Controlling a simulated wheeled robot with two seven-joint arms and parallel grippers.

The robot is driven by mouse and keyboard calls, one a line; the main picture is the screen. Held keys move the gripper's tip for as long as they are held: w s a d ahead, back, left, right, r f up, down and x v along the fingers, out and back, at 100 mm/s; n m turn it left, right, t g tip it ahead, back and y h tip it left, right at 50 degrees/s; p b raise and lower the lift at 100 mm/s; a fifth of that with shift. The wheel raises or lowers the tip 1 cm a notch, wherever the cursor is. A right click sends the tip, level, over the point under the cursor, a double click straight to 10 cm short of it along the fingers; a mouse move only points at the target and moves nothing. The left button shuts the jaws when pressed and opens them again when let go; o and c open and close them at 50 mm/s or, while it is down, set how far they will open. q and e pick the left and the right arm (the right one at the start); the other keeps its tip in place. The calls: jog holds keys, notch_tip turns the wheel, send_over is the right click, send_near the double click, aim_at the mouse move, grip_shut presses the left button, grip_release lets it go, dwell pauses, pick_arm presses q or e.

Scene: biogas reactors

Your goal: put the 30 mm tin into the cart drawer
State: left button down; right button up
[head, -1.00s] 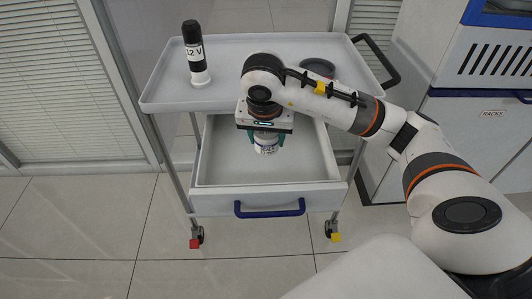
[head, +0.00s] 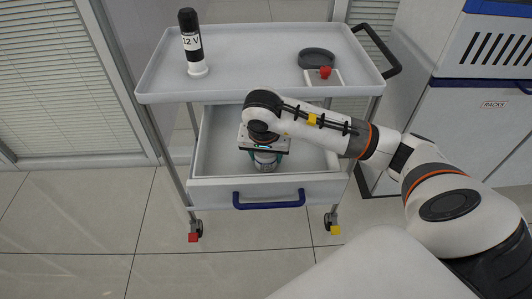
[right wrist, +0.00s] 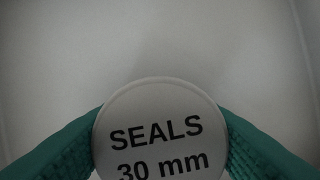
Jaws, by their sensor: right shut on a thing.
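The tin (head: 265,162) is a small white can with a dark label, low inside the open cart drawer. In the right wrist view its round lid (right wrist: 158,135) reads "SEALS 30 mm". My right gripper (head: 265,158) is shut on the tin, with a green finger on either side of it. I cannot tell whether the tin touches the drawer floor. The cart drawer (head: 225,190) is pulled out, pale grey, with a blue handle (head: 269,200). My left gripper is not in view.
On the cart top (head: 250,70) stand a black and white cylinder marked "12 V" (head: 192,45), a dark round dish (head: 317,58) and a small red knob (head: 325,72). A cabinet (head: 460,120) is at the right. The drawer has free floor left of the tin.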

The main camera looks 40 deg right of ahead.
aim_at(264, 158)
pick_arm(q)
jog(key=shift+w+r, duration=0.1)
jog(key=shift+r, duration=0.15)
pick_arm(e)
jog(key=shift+f, duration=0.1)
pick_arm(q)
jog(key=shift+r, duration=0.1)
pick_arm(e)
jog(key=o, duration=1)
jog(key=p+v, duration=0.1)
jog(key=v, duration=0.6)
jog(key=shift+a+r, duration=0.1)
jog(key=shift+r, duration=0.25)
jog(key=p+v, duration=0.1)
jog(key=v, duration=0.3)
jog(key=shift+p, duration=0.4)
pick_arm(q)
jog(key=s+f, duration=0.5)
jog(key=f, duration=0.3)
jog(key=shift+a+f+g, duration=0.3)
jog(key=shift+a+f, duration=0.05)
pick_arm(e)
jog(key=shift+s+r, duration=0.1)
jog(key=shift+r, duration=0.15)
